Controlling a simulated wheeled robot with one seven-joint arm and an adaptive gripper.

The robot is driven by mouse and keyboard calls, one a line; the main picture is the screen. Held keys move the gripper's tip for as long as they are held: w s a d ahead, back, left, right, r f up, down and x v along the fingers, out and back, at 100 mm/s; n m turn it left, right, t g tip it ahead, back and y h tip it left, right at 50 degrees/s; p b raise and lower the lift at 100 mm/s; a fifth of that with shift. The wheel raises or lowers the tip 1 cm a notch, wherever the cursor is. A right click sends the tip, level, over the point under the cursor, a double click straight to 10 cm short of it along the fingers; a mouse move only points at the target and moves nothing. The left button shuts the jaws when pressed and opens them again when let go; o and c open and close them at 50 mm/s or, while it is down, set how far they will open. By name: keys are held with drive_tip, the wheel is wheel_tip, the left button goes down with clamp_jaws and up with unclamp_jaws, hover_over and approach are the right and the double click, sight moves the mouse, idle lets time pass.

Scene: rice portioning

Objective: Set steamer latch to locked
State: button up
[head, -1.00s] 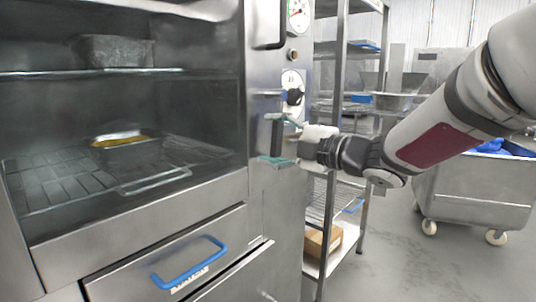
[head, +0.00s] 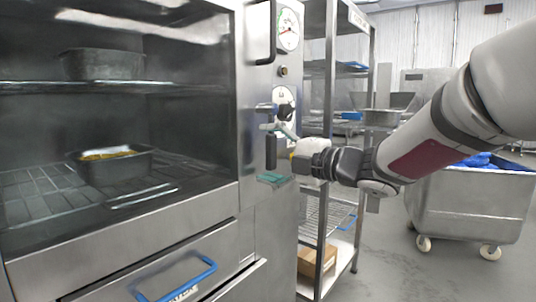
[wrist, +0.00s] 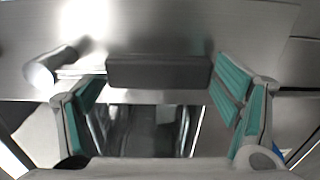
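The steamer (head: 245,215) fills the left of the head view. Its latch handle (head: 271,152) is a dark upright bar on the right front post, below a metal stub (head: 266,107). My gripper (head: 277,155) is at this handle, one teal-padded finger near its upper end and the other near its lower end. In the wrist view the dark bar (wrist: 160,71) lies crosswise between my spread fingers, and the round stub (wrist: 42,72) is at the left. My gripper (wrist: 162,95) is open. I cannot tell whether either finger touches the bar.
A gauge (head: 288,29) and a dial are on the post above my gripper. A metal shelf rack (head: 330,150) stands close to the right. A wheeled steel bin (head: 470,210) with blue contents is farther right. A blue drawer handle (head: 178,282) sticks out below.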

idle(0.3)
drive_tip(key=v, duration=1.2)
